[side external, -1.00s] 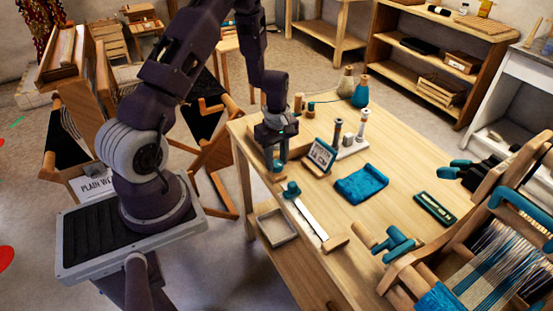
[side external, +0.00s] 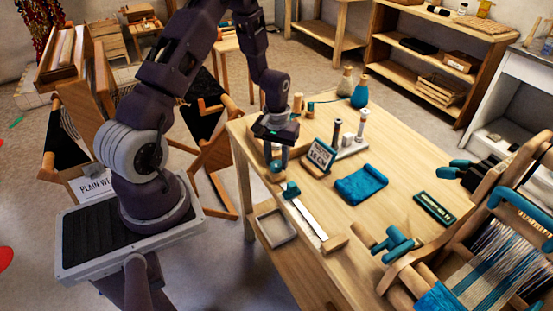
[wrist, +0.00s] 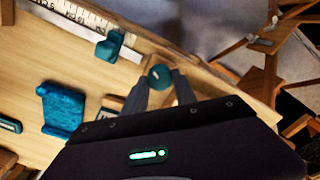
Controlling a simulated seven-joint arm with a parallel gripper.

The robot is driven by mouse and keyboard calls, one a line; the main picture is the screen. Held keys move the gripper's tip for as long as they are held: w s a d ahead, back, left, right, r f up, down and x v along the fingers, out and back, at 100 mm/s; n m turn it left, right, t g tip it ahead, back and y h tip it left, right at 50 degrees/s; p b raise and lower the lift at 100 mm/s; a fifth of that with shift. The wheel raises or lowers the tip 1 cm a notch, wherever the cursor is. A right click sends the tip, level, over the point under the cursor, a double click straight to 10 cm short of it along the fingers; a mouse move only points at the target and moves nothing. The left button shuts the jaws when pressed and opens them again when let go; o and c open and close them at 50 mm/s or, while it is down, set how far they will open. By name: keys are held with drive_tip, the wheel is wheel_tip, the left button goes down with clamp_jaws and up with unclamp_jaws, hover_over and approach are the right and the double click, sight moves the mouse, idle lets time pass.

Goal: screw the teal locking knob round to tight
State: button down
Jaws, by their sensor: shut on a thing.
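The teal locking knob (wrist: 160,76) is small and round, and it sits between my fingertips at the table's near edge in the wrist view. In the side view it shows at the left table edge (side external: 276,168), partly hidden by my fingers. My gripper (wrist: 161,84) points down and is shut on the knob, one finger on each side. In the side view my gripper (side external: 277,160) stands upright over it. A teal slider (side external: 291,189) sits on the white ruler (side external: 310,215) close by, apart from my fingers.
A small sign (side external: 320,155) stands close to the right of my gripper. Beyond it lie a blue cloth (side external: 361,185) and a green case (side external: 433,207). A loom (side external: 490,265) fills the right. An open tray (side external: 276,226) sits below the table edge.

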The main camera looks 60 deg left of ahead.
sight(277, 163)
drive_tip(key=m, duration=0.6)
drive_tip(key=shift+m, duration=0.3)
drive_tip(key=m, duration=0.4)
drive_tip(key=shift+m, duration=0.7)
drive_tip(key=c, duration=1.3)
unclamp_jaws()
wheel_tip(277, 163, up, 7)
drive_tip(key=shift+r, duration=0.1)
drive_tip(key=shift+d, duration=0.1)
